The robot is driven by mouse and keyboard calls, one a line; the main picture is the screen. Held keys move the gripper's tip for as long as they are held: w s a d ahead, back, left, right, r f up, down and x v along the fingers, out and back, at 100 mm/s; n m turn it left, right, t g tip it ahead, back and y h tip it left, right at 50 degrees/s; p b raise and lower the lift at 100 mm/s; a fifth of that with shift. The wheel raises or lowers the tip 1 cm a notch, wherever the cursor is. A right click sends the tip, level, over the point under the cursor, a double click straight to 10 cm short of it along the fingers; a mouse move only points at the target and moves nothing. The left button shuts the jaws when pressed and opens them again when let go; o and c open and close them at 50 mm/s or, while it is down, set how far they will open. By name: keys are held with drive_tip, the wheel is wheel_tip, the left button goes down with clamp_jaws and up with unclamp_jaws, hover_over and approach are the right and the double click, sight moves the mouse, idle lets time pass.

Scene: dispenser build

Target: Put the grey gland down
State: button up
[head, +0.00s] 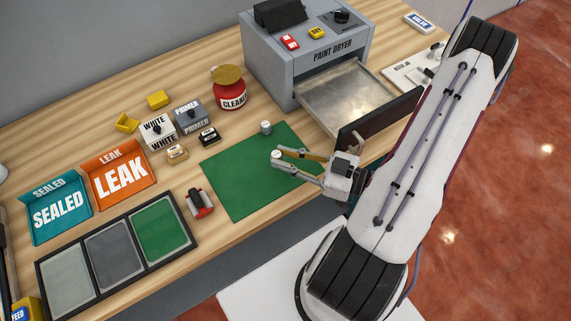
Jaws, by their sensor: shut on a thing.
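My gripper (277,155) reaches in from the right over the green mat (235,185). Its fingers are closed around a small pale grey piece, the grey gland (276,154), at their tips. The fingers hide part of it, and I cannot tell whether it touches the mat or hangs just above it. A small grey cylinder (265,127) stands upright on the mat's far edge, a little beyond the fingertips and apart from them.
The paint dryer (325,55) stands behind with its metal tray (345,95) pulled out. A red CLEAN pot (231,94), PRIMER block (192,115), WHITE block (158,131), orange LEAK bin (120,175) and teal SEALED bin (58,210) stand left. A red-and-black tool (200,202) lies beside the mat.

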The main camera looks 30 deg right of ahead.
sight(286, 173)
drive_tip(key=shift+f, duration=0.1)
idle(0.3)
drive_tip(key=shift+f, duration=1.7)
drive_tip(key=shift+f, duration=0.1)
drive_tip(key=o, duration=0.8)
drive_tip(key=shift+s+d, duration=0.2)
drive_tip(key=v, duration=1.1)
drive_tip(key=shift+s, duration=0.2)
